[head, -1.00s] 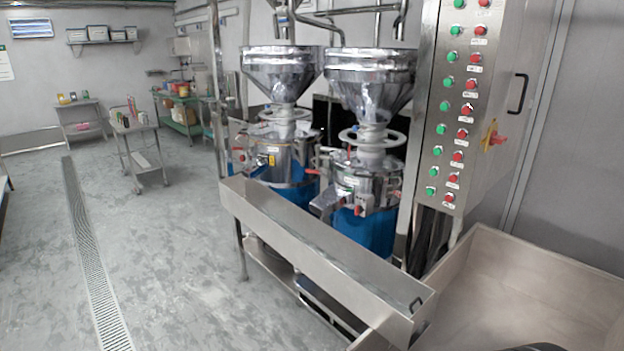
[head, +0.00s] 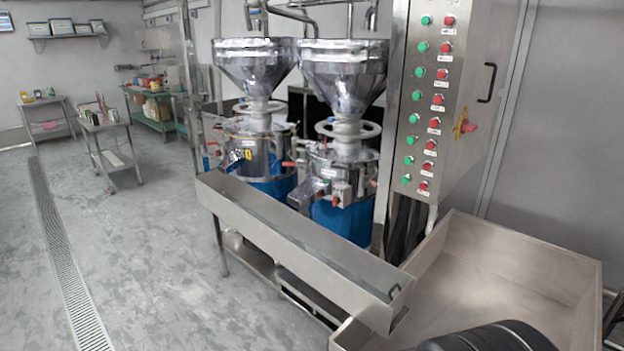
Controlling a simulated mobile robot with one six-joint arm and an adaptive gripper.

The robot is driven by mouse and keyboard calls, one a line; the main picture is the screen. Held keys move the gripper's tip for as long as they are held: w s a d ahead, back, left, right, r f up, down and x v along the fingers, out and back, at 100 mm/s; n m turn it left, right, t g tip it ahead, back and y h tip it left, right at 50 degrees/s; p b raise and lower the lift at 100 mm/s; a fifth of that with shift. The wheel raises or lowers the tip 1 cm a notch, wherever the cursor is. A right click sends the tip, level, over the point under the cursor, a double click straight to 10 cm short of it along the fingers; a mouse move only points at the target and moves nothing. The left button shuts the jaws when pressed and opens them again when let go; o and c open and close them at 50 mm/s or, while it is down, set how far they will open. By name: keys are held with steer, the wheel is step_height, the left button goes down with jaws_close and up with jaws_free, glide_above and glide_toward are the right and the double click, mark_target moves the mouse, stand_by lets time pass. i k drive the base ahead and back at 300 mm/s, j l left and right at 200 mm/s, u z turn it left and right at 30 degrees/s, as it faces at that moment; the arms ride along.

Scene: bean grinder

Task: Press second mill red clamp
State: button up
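Two steel mills stand side by side behind a long steel trough (head: 300,250). The left mill (head: 250,140) and the right mill (head: 345,165) each have a funnel hopper above and a blue lower part. A red handle (head: 289,164) sticks out at the left side of the right mill. A small red knob (head: 335,202) shows low on that mill's front. Which red part is the clamp is too small to tell. My gripper is not in view. A dark rounded part at the bottom edge looks like part of my own body.
A control cabinet (head: 455,125) with green and red buttons stands right of the mills. A large steel basin (head: 545,245) fills the lower right. The trough stands in front of the mills. Open floor (head: 140,260) lies to the left, with a small cart (head: 108,140) farther back.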

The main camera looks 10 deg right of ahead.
mark_target(285, 164)
steer(key=i+j, duration=0.7)
steer(key=i, duration=0.25)
steer(key=i+j+u, duration=0.1)
steer(key=i+j, duration=0.3)
steer(key=i+l, duration=0.2)
steer(key=i, duration=0.25)
steer(key=i+l, duration=0.15)
steer(key=i, duration=0.35)
steer(key=i+l+u, duration=0.1)
steer(key=i, duration=0.35)
steer(key=l, duration=0.1)
